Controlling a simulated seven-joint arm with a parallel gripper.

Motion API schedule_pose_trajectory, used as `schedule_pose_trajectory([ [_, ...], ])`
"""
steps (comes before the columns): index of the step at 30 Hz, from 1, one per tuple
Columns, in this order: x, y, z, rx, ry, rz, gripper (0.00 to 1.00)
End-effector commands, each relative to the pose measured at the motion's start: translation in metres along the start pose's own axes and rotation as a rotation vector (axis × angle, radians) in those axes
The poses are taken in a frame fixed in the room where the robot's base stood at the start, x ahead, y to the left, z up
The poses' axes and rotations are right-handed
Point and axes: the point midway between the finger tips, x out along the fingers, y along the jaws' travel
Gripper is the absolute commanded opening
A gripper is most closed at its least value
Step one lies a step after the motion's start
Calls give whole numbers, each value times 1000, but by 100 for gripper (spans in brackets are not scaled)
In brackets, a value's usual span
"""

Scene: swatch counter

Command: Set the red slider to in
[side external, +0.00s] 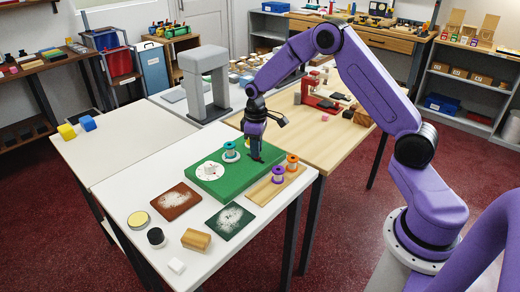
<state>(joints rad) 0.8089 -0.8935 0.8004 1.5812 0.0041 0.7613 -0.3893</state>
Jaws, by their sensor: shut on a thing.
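A green board (245,182) lies on the white table and carries a round white dial (209,170) and a teal spool (230,151). My gripper (255,156) reaches down to the board's right part, to the right of the teal spool. Its fingers are shut on what appears to be the red slider; only a small dark reddish bit shows at the fingertips. The fingers and the small scale hide most of the slider and its track, so I cannot tell its setting.
A wooden rack (262,190) with a purple spool (278,174) and an orange spool (292,161) stands close to the board's right. A brown plate (174,201), a dark green plate (230,221) and a wooden block (196,240) lie in front. A grey arch (203,75) stands behind.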

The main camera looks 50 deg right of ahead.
Motion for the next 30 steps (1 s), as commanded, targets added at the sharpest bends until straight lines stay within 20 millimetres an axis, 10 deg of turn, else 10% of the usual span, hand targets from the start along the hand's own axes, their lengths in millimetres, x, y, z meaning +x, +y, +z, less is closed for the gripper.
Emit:
schedule_pose_trajectory([
  [17, -1, 13, -26, 1, 9, 4, 0],
  [18, -1, 14, -26, 1, 10, 5, 30],
  [20, -1, 13, -26, 1, 8, 4, 46],
  [30, -3, 13, -24, 0, 3, 2, 46],
])
